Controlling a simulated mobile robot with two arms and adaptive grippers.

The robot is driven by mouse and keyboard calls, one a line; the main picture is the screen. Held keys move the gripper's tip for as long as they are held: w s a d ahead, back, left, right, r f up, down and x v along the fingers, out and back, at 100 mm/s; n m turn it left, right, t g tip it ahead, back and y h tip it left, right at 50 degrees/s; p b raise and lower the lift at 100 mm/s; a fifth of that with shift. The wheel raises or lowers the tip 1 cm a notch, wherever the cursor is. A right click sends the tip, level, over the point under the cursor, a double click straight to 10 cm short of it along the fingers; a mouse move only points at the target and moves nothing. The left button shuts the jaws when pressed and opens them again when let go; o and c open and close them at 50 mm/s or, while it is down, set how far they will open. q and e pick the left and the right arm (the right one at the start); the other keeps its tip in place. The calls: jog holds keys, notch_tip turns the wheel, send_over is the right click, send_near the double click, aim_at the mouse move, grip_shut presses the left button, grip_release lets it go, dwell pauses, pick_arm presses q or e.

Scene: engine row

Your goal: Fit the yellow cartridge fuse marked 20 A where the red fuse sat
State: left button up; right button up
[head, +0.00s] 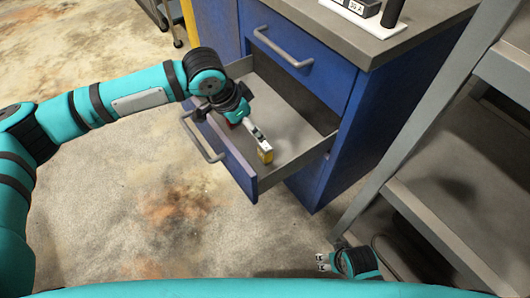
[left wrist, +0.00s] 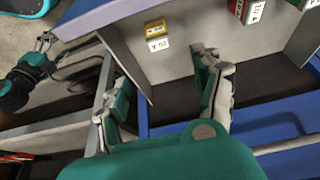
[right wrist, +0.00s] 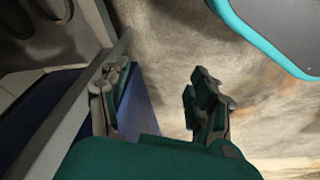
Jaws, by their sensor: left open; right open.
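The yellow fuse (head: 265,156) stands in the open drawer, near its front right corner. In the left wrist view the yellow fuse (left wrist: 156,28) has a white label reading 20 A upside down. My left gripper (head: 257,137) is over the drawer close to this fuse. Its fingers (left wrist: 160,85) are open with nothing between them, and the fuse lies beyond the tips. My right gripper (head: 322,262) is open and empty, low at the bottom right.
The blue cabinet's drawer (head: 232,165) is pulled out; another drawer above is closed. On the grey worktop (head: 330,35) are a black block marked 30 A (head: 358,6) and a black cylinder (head: 393,12). A grey shelf rack (head: 420,215) stands at right.

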pick_arm(q)
jog(key=b, duration=0.1)
send_over(264, 146)
jog(key=s+a, duration=0.1)
jog(key=a, duration=0.1)
notch_tip(264, 146, down, 5)
jog(key=x, duration=0.2)
jog(key=b+x, duration=0.1)
jog(key=x, duration=0.3)
jog(key=shift+s+a+b, duration=0.15)
jog(key=shift+s+b, duration=0.2)
jog(key=shift+b, duration=0.05)
jog(key=shift+w+f, duration=0.1)
jog(key=shift+f, duration=0.2)
pick_arm(e)
jog(key=w+v, duration=0.2)
jog(key=v, duration=0.9)
jog(key=shift+w+r+t, duration=0.3)
jog(key=shift+w+t, duration=0.1)
jog(key=shift+w, duration=0.1)
pick_arm(q)
grip_shut()
